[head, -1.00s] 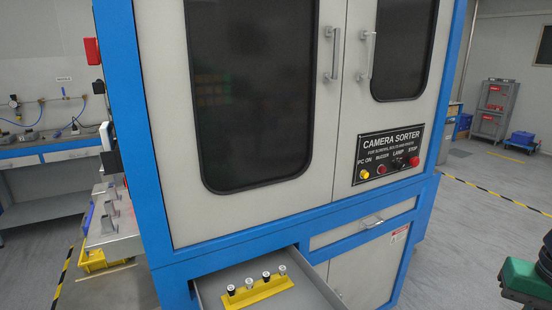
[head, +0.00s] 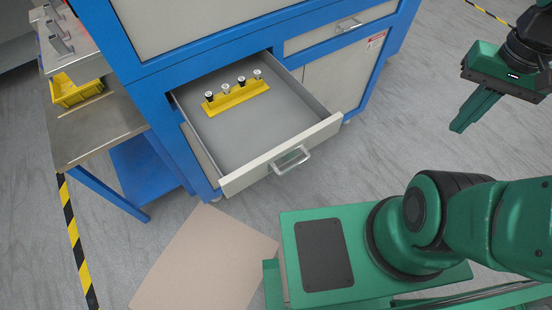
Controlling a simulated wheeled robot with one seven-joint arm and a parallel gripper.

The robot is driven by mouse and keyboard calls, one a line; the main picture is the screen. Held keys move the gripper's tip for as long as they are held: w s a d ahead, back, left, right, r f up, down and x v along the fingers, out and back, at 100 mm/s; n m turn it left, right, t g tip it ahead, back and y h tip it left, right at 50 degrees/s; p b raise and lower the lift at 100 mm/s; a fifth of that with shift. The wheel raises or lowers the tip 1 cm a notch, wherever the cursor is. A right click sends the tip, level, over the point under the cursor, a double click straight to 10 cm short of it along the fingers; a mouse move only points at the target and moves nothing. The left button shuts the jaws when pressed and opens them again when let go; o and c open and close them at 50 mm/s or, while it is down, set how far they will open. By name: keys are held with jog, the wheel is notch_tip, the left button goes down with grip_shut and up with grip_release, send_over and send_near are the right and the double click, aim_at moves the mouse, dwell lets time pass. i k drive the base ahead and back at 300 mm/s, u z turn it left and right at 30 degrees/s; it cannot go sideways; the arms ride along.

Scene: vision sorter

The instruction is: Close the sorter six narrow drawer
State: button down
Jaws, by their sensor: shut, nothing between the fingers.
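The narrow drawer (head: 240,137) of the blue-framed sorter cabinet (head: 140,68) stands pulled out in the head view. Its pale front (head: 243,174) carries a metal handle (head: 291,160) facing me. Inside lies a yellow holder (head: 237,98) with several small black and white topped pieces standing in it. My green gripper (head: 464,122) is at the upper right, shut and empty, well right of the drawer and apart from it.
A second drawer, shut, with a handle (head: 349,24) sits right of the open one. A side table (head: 95,130) with a yellow bin (head: 78,88) stands at left. A beige mat (head: 205,262) lies on the floor. Grey floor is clear between the drawer and my gripper.

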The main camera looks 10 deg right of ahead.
aim_at(246, 143)
jog(key=z, duration=0.4)
jog(key=k, duration=0.65)
jog(key=z, duration=0.35)
